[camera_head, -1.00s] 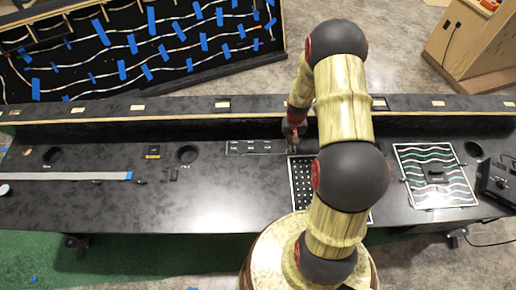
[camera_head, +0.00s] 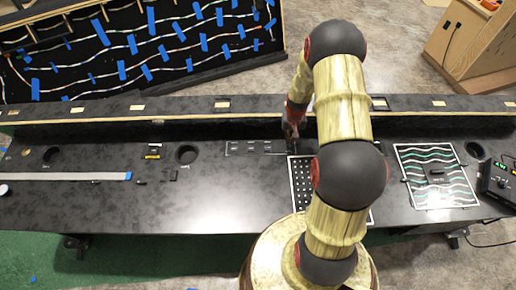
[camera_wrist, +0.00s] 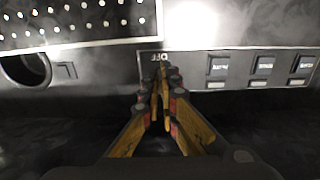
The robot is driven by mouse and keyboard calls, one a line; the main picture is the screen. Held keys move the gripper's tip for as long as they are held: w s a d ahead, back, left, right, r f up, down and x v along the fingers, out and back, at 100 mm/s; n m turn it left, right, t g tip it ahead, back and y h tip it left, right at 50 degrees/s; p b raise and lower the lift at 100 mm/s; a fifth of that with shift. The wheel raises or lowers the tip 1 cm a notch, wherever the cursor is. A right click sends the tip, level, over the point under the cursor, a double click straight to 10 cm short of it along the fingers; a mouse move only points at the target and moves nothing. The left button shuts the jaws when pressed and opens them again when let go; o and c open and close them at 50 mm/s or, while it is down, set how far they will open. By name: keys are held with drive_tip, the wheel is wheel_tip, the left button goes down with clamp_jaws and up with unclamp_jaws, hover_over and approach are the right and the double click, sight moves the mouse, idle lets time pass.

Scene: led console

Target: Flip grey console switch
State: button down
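The black console (camera_head: 150,205) runs across the head view. My gripper (camera_head: 292,143) is at its back middle, beside the right end of a row of dark rectangular buttons (camera_head: 252,148). In the wrist view my gripper's fingertips (camera_wrist: 162,82) come together just below a small white, upside-down OFF-like label (camera_wrist: 160,57) on the console edge. The fingers look shut, with no object clearly visible between them. The grey switch cannot be made out; the fingers may hide it. The buttons also show to the right in the wrist view (camera_wrist: 263,65).
A wavy-line panel (camera_head: 437,178) and a black box with lit green marks (camera_head: 498,182) are farther right. A raised ledge (camera_head: 180,124) runs along the console's back.

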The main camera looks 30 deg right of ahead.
drive_tip(key=shift+s+a+f, duration=0.2)
drive_tip(key=shift+s+f, duration=0.1)
drive_tip(key=shift+s, duration=0.2)
wheel_tip(320, 180, up, 7)
drive_tip(key=p, duration=0.4)
drive_tip(key=shift+r, duration=0.15)
